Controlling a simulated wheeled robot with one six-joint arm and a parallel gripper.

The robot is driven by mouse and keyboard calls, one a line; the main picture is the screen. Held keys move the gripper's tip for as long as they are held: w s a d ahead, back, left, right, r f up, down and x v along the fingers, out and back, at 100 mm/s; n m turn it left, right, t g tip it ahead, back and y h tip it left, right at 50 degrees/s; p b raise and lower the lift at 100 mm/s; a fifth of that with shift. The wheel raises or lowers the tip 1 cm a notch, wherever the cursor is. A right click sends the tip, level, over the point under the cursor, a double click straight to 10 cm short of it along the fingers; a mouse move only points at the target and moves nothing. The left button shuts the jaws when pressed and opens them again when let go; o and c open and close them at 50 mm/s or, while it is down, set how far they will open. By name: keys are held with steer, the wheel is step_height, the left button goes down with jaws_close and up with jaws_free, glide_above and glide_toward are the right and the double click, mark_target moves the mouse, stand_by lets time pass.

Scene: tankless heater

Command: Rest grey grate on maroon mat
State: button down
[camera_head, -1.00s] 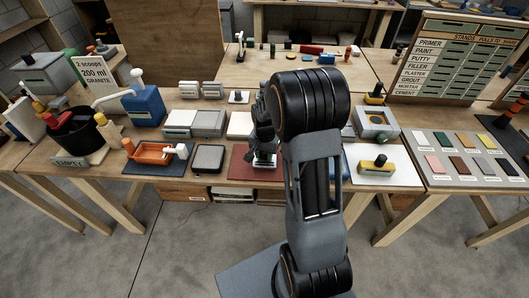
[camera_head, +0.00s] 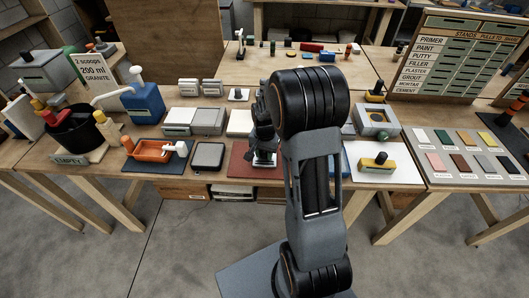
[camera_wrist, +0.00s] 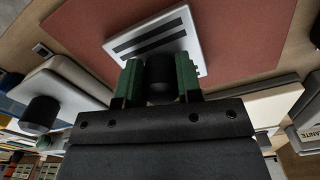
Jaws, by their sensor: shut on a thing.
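The grey grate (camera_wrist: 150,42), a light plate with dark slots, shows in the wrist view just beyond my fingertips, over the maroon mat (camera_wrist: 235,30). My gripper (camera_wrist: 160,82) has green fingers shut on a black knob that appears to belong to the grate. In the head view the maroon mat (camera_head: 239,163) lies at the front of the bench, with my gripper (camera_head: 262,157) low over it. My arm and gripper hide the grate there. I cannot tell whether the grate touches the mat.
A dark-rimmed grey tray (camera_head: 208,157) stands left of the mat, and an orange tray (camera_head: 153,150) farther left. Grey boxes (camera_head: 208,121) and a white block (camera_head: 240,122) stand behind. A white sheet with a yellow block (camera_head: 376,162) lies to the right.

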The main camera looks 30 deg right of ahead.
steer(key=shift+f, duration=0.1)
steer(key=c, duration=0.7)
jaws_free()
step_height(320, 180, up, 14)
steer(key=shift+f, duration=0.1)
